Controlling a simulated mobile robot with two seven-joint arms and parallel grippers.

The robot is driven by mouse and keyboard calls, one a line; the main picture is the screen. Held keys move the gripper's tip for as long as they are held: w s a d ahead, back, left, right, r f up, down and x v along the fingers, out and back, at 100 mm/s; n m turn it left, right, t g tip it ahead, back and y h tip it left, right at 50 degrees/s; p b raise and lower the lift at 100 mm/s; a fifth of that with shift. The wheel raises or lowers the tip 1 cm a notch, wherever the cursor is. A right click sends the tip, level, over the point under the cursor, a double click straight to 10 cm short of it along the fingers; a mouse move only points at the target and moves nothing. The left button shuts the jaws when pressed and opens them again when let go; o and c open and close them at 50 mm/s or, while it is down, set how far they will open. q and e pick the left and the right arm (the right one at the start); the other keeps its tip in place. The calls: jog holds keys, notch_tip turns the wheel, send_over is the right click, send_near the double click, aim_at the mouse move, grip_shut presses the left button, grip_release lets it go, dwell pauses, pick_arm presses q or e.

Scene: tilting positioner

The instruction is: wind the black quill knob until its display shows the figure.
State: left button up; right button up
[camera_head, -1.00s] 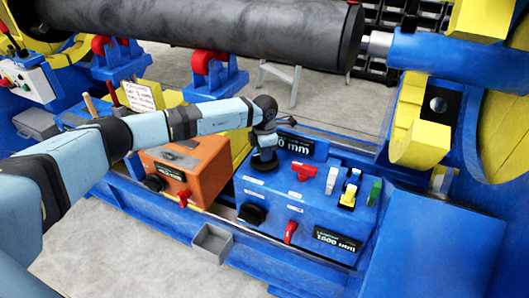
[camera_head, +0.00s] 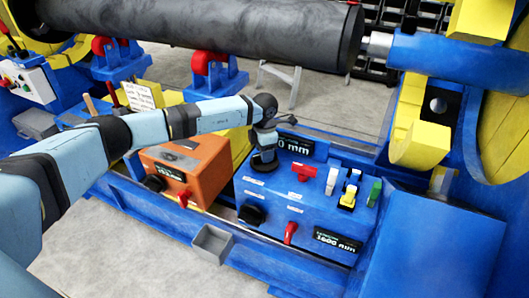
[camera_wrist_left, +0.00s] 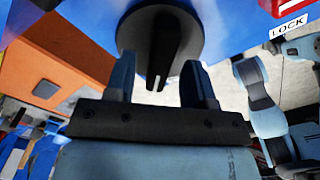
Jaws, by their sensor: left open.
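A blue control box (camera_head: 310,200) stands on the blue base in the middle. My left gripper (camera_head: 263,163) points down at a black knob on the upper left of its top; the knob is mostly hidden in the head view. In the left wrist view the round black knob (camera_wrist_left: 160,35) has a raised ridge. My open left gripper (camera_wrist_left: 159,75) has one finger on each side of this ridge, with visible gaps. A display (camera_head: 297,146) behind it is partly hidden and ends in "0 mm". A lower display (camera_head: 338,240) appears to read "1600 mm". My right gripper is not in view.
A second black knob (camera_head: 251,214) and a red lever (camera_head: 290,232) are on the box's front. A red handle (camera_head: 303,171) and several switches are on top. An orange box (camera_head: 190,170) stands close left. A handwritten note (camera_head: 138,95) is too small to read.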

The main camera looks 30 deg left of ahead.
pick_arm(q)
notch_tip(320, 180, up, 13)
jog(key=p, duration=0.1)
jog(key=shift+p, duration=0.3)
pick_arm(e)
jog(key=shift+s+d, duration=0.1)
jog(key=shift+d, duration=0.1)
